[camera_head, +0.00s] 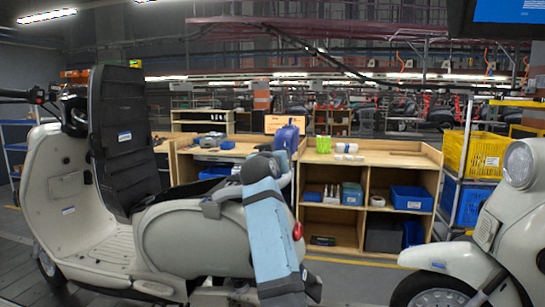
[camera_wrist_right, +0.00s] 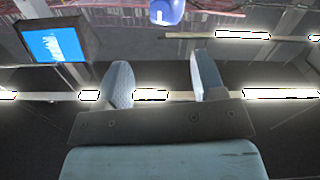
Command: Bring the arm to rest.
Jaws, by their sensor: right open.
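My right gripper (camera_wrist_right: 163,78) shows in the wrist view with its two pale blue fingers apart. Nothing is between them. Behind the fingers are the dark ceiling and bright light strips. In the head view a light blue arm of mine (camera_head: 266,222) stands bent in front of the rear of a cream scooter (camera_head: 190,240). I cannot make out its fingertips there. Whether the arm touches the scooter cannot be told. My left gripper is in neither view.
A second scooter (camera_head: 520,220) stands at the right. A wooden workbench (camera_head: 385,158) with bins is behind. Yellow (camera_head: 475,153) and blue (camera_head: 468,200) crates are on a rack. A screen (camera_wrist_right: 52,45) shows in the wrist view. Floor (camera_head: 350,285) shows between the scooters.

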